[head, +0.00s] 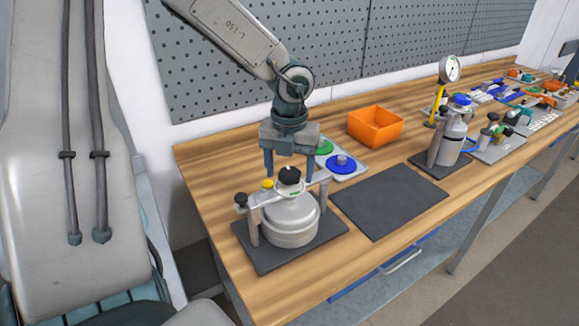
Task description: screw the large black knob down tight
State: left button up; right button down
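The large black knob (290,175) sits on top of the grey rounded vessel (291,217), at the middle of its crossbar. The vessel stands on a dark mat (262,262) near the left end of the bench. My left gripper (289,174) points straight down over the knob. Its two fingers are spread, one on each side of the knob, with a visible gap to it. A yellow knob (267,184) and a smaller black knob (241,198) show to the left on the same assembly. My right gripper is not in view.
An empty dark mat (389,202) lies to the right. Behind are an orange bin (375,127) and a plate with green and blue discs (341,163). A pegboard wall (330,50) rises behind the bench.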

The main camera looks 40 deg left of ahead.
pick_arm(q)
jog(key=c, duration=1)
jog(key=shift+o, duration=0.2)
jog(key=shift+f+m+b, duration=0.2)
jog(key=shift+m+b, duration=0.6)
jog(key=shift+b, duration=0.35)
jog(key=shift+m+b, duration=1)
jog(key=shift+m, duration=0.1)
jog(key=m+b, duration=0.2)
jog(key=m, duration=0.3)
jog(key=shift+a+r+b, duration=0.1)
jog(key=shift+r+b, duration=0.05)
jog(key=shift+b, duration=0.15)
jog(key=shift+m, duration=1.4)
jog(key=m, duration=0.2)
jog(key=shift+w+a+r+m, duration=0.1)
jog(key=shift+m, duration=0.3)
jog(key=m, duration=0.2)
jog(key=shift+m, duration=0.3)
jog(key=shift+w+m, duration=0.1)
jog(key=shift+m, duration=0.5)
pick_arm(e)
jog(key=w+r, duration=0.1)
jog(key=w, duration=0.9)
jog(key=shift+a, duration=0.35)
pick_arm(q)
jog(key=shift+r, duration=0.1)
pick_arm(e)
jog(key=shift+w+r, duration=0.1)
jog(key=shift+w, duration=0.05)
